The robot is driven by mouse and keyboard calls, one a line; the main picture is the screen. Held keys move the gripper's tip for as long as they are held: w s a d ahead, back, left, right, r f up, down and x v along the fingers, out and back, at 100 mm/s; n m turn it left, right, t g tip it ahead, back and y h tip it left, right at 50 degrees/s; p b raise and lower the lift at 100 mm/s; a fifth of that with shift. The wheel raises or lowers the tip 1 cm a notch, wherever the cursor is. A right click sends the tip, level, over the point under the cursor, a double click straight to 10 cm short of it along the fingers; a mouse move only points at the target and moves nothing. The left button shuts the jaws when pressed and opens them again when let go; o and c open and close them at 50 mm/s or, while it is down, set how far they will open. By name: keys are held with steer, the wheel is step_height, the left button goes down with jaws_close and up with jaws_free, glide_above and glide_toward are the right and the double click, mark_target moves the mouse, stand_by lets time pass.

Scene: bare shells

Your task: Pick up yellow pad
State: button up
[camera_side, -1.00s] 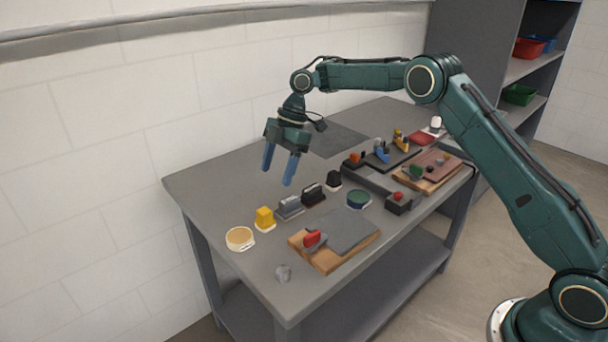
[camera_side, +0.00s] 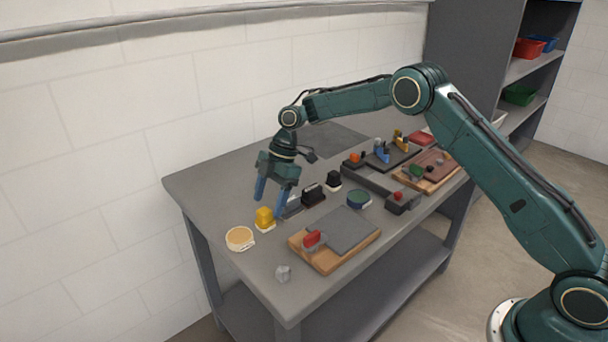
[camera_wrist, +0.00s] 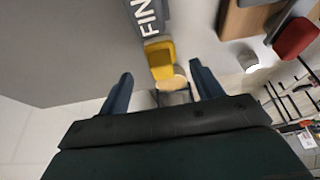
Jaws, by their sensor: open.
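The yellow pad (camera_side: 264,217) stands on the grey table near its left front part, in a row with darker blocks. In the wrist view the yellow pad (camera_wrist: 161,60) is just beyond and between my fingertips. My gripper (camera_side: 271,200) is open, its blue fingers pointing down, just above and behind the yellow pad. In the wrist view my gripper (camera_wrist: 160,80) has its two fingers spread wide with nothing held between them. I cannot tell from these views whether a finger touches the pad.
A round tan-topped dish (camera_side: 240,238) sits left of the pad. A grey block (camera_side: 290,208), partly hidden by a finger, and a black block (camera_side: 313,195) are to the right. The table's left rear is clear.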

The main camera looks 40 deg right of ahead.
mark_target(267, 209)
steer(key=shift+x, duration=2.45)
steer(key=shift+s, duration=0.1)
steer(key=c, duration=1.1)
steer(key=shift+o, duration=0.2)
steer(key=shift+d+r, duration=0.1)
steer(key=shift+r, duration=4.9)
steer(key=shift+o, duration=1)
steer(key=shift+c, duration=0.6)
